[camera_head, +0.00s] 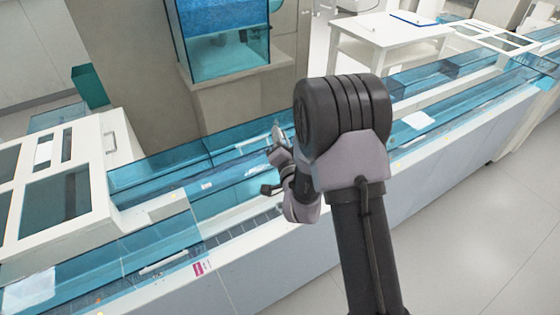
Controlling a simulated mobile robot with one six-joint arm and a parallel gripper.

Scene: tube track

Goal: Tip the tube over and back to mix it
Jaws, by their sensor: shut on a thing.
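My gripper (278,134) is small in the picture, at the end of my dark and lilac arm, left of the large black joint. It is over the blue-covered track (222,148), above the bench and clear of its front edge. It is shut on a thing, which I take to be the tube. The tube itself is not clearly made out; my wrist and the small scale hide its shape and tilt.
A white-framed machine (58,195) stands at the left end of the bench. A blue-glazed cabinet (225,45) stands behind the track. A white table (392,32) is at the back right. Open floor (470,240) lies at the front right.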

